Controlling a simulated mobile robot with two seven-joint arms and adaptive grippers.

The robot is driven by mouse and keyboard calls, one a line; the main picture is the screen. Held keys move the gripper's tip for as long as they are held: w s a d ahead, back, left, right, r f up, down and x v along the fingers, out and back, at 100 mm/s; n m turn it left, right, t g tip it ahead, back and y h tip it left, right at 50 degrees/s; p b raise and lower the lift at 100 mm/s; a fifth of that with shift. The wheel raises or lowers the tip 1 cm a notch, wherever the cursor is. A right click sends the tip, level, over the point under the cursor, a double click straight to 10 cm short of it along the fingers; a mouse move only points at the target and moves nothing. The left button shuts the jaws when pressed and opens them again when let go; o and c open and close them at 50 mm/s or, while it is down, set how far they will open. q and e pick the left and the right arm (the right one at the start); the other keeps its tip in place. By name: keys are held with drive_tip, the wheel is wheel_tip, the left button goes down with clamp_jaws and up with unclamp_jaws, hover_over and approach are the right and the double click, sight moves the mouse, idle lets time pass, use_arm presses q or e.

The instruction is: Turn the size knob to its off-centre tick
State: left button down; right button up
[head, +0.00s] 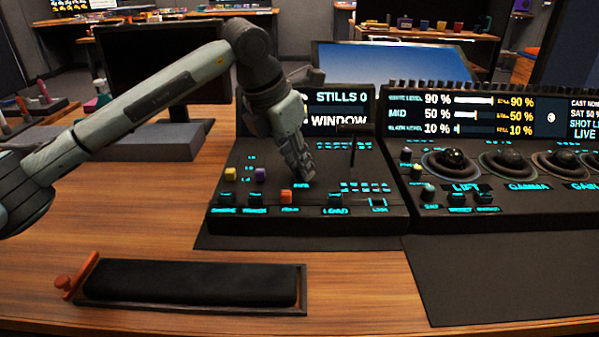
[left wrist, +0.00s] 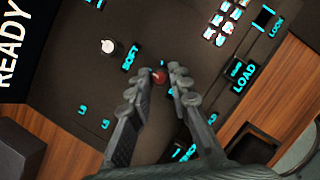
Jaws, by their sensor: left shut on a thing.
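My left gripper (head: 304,172) reaches down onto the left control panel (head: 228,213), just above a label that seems to read SIZE. In the left wrist view my left gripper (left wrist: 160,84) is shut with its fingertips on both sides of a small round red knob (left wrist: 160,76), apparently the size knob. A label beside it is mostly covered by a finger, so its name and ticks cannot be read there. The knob's pointer is not clear. In the head view the fingers hide this knob. My right gripper is not in view.
A pale knob (left wrist: 108,46) stands by the SOFT label. Yellow (head: 230,174), purple (head: 260,174) and orange (head: 286,196) controls lie left of the gripper. A trackball panel (head: 500,208) stands to the right. A black padded rest (head: 190,283) lies in front on the wooden desk.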

use_arm(q)
drive_tip(key=m, duration=0.3)
drive_tip(key=shift+w+g+h+b, duration=0.1)
drive_tip(key=shift+g+h+b, duration=0.2)
drive_tip(key=shift+g, duration=0.1)
drive_tip(key=m+g, duration=0.1)
drive_tip(key=m, duration=0.1)
drive_tip(key=shift+w+a+m, duration=0.1)
drive_tip(key=shift+m, duration=0.2)
drive_tip(key=m, duration=0.2)
drive_tip(key=m+g, duration=0.1)
drive_tip(key=m, duration=0.1)
drive_tip(key=shift+r+g+h+p, duration=0.1)
drive_tip(key=shift+g+h+p, duration=0.2)
drive_tip(key=shift+w+m, duration=0.1)
drive_tip(key=shift+m, duration=0.2)
drive_tip(key=shift+m+g, duration=0.3)
drive_tip(key=shift+m, duration=0.2)
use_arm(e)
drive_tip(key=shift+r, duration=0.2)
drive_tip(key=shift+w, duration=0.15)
